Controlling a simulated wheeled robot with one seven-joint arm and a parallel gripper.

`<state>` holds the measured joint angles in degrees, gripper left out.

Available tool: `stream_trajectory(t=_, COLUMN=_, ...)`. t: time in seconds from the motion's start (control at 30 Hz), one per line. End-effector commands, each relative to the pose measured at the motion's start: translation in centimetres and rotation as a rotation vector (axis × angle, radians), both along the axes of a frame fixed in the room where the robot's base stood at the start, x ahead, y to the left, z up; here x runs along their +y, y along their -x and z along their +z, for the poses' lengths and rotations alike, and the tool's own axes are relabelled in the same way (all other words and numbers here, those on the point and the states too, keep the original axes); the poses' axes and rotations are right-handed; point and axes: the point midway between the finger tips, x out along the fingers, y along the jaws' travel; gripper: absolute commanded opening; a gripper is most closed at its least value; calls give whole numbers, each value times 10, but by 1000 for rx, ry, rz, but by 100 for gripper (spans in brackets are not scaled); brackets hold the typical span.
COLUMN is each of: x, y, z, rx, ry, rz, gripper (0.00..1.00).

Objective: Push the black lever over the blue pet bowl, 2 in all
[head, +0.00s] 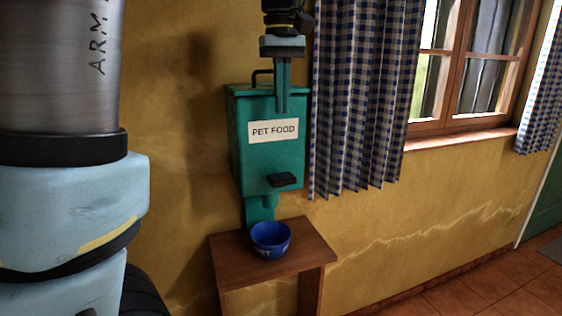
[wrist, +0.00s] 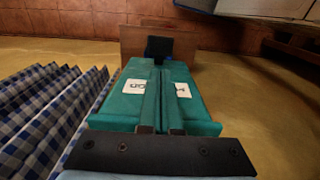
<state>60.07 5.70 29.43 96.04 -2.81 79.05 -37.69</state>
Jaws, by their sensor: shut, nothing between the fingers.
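The black lever (head: 283,180) sticks out low on the front of a green dispenser (head: 240,150) labelled PET FOOD. The blue pet bowl (head: 270,240) stands upright under the spout, on a small wooden table (head: 230,275). In the head view, its inside is too dark to read. My gripper (head: 283,108) points down at the upper part of the dispenser, above the label and well above the lever. Its fingers are together and empty. In the wrist view, my gripper (wrist: 160,72) reaches across the dispenser towards a dark shape; I cannot tell whether that is the lever or bowl.
A blue checked curtain (head: 360,100) hangs close to the right of the dispenser, beside a wooden window (head: 470,60). The yellow wall (head: 430,210) is behind. The space in front of the dispenser and above the bowl looks clear.

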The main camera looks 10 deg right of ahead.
Motion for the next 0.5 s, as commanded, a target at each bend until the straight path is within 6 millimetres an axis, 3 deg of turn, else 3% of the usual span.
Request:
stream_trajectory(t=0.3, x=0, y=0, z=-2, rx=1, ry=0, rz=-2, gripper=0)
stream_trajectory(t=0.5, x=0, y=1, z=-24, rx=3, ry=-1, rz=-1, gripper=0)
